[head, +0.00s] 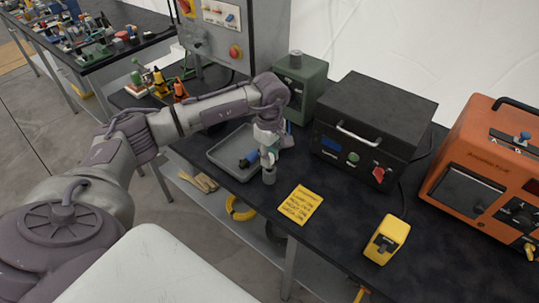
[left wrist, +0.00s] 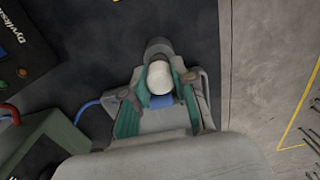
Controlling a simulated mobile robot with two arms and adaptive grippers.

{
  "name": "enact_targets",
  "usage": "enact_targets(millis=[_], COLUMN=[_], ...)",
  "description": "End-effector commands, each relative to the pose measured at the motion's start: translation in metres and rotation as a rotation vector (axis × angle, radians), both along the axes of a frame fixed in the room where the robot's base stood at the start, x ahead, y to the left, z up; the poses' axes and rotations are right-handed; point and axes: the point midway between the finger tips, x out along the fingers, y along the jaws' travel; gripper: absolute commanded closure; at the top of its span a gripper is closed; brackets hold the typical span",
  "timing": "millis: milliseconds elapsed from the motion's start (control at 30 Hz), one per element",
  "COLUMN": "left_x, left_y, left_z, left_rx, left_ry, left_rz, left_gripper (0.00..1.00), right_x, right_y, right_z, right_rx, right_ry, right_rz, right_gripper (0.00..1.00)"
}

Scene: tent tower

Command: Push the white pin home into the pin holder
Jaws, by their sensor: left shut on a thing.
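My left gripper (head: 268,158) points down at the table's front edge, right of the grey tray. In the left wrist view its green-padded fingers (left wrist: 160,103) are shut on the white pin (left wrist: 159,77), whose rounded white end faces the camera. The pin holder, a grey cylinder (head: 269,176), stands on the black table directly below the fingertips. It also shows in the left wrist view as a dark grey rim (left wrist: 158,47) just beyond the pin. The pin's lower end is hidden, so I cannot tell how deep it sits. My right gripper is out of view.
The grey tray (head: 222,156) holds a blue and black part (head: 249,160). A yellow note (head: 300,204) and a yellow box (head: 387,239) lie to the right. A black case (head: 372,112), a green box (head: 301,86) and an orange unit (head: 480,165) stand behind.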

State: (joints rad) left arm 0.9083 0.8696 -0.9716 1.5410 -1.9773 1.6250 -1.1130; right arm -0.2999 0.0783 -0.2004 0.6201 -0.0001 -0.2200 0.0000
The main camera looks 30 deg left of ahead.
Motion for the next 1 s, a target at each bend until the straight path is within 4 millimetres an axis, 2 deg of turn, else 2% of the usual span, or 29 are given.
enact_targets(millis=[600,633,800,1000], left_x=[0.000,0.000,0.000,0.000], left_y=[0.000,0.000,0.000,0.000], left_z=[-0.017,-0.016,-0.015,-0.015], left_rx=[0.000,0.000,0.000,0.000], left_ry=[0.000,0.000,0.000,0.000], left_rz=[0.000,0.000,0.000,0.000], left_gripper=[1.00,0.72,0.44,0.44], right_x=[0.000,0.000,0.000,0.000], right_y=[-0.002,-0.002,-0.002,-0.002], right_z=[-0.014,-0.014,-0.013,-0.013], right_rx=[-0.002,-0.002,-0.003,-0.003], right_ry=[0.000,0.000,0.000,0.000], right_rz=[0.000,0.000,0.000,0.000], right_gripper=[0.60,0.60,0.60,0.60])
